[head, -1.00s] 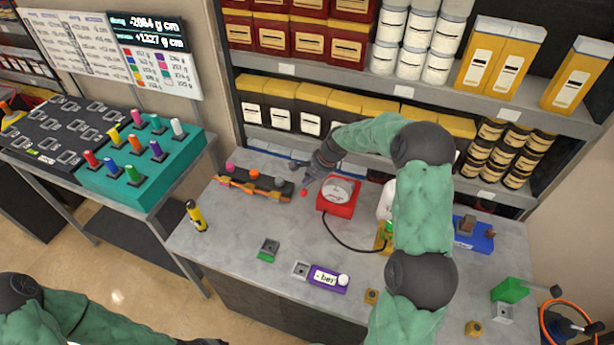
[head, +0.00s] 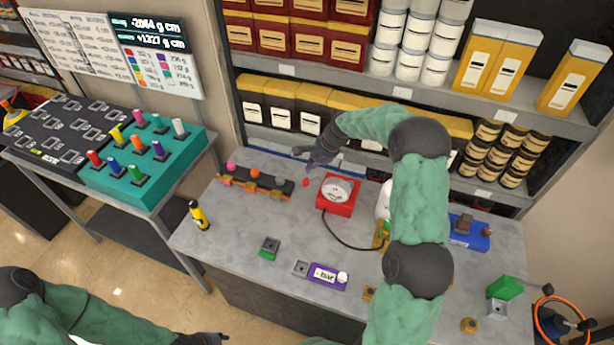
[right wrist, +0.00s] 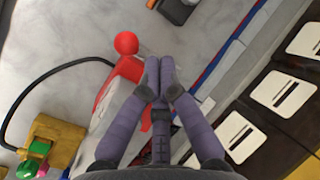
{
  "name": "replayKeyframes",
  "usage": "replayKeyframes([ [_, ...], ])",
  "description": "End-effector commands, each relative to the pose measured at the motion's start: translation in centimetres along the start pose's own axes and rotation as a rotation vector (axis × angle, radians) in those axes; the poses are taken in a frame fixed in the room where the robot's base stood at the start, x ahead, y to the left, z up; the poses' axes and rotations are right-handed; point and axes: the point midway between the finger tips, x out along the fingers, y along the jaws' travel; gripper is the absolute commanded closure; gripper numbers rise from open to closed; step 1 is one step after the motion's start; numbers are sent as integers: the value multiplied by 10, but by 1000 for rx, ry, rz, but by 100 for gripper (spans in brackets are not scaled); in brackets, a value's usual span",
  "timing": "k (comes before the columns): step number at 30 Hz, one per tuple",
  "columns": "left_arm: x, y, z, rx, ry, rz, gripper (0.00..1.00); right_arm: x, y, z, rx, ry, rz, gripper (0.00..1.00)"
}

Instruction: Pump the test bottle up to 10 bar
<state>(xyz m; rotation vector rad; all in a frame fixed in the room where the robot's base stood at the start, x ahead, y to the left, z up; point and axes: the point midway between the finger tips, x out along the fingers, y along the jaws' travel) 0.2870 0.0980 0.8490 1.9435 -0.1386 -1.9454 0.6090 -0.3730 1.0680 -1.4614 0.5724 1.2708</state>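The red pump box with a round white gauge (head: 337,190) stands on the grey table. A small red ball knob (head: 306,183) sits at its left; it also shows in the right wrist view (right wrist: 126,43). My right gripper (head: 303,154) is beyond the knob, and its purple fingers (right wrist: 159,62) are together, empty, beside the ball and apart from it in the picture. A black hose runs from the pump to the yellow and green fitting (right wrist: 45,145) by the white bottle (head: 384,200), which my right arm partly hides. A purple "bar" display (head: 327,276) lies in front; its value is unclear. My left gripper (head: 212,339) is low at the front.
A yellow-black bottle (head: 198,214) stands at the left table edge. Loaded shelves stand close behind the table.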

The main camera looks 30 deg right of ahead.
Motion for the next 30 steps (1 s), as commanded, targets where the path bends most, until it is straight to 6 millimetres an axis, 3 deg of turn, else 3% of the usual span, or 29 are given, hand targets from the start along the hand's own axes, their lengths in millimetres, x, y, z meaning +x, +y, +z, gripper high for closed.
replayKeyframes([
  [11,-1,0,0,0,0,0,60,-2,-1,-1,0,0,0,100],
  [30,-27,10,1,0,0,0,60,-35,-25,-25,0,0,0,100],
])
